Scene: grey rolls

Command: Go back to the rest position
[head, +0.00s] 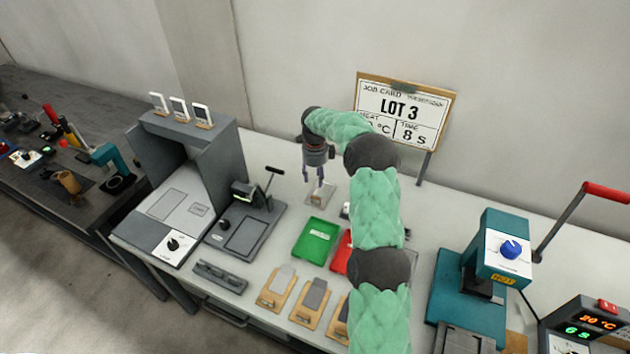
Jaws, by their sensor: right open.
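My right arm, in green padding with dark joints, comes up from the lower right of the head view and reaches over the table. My right gripper (320,178) points down at the far part of the table and is open. A small pale block on a light plate (319,195) shows just below its fingertips. I cannot tell whether the fingers touch it. My left gripper is not in the view.
The table holds a grey booth (190,130), a dark device with a lever (245,225), a green tray (315,243), a partly hidden red tray (341,256), wooden holders (277,288) and a teal press (497,250). A job card sign (400,108) reading LOT 3 stands behind my arm.

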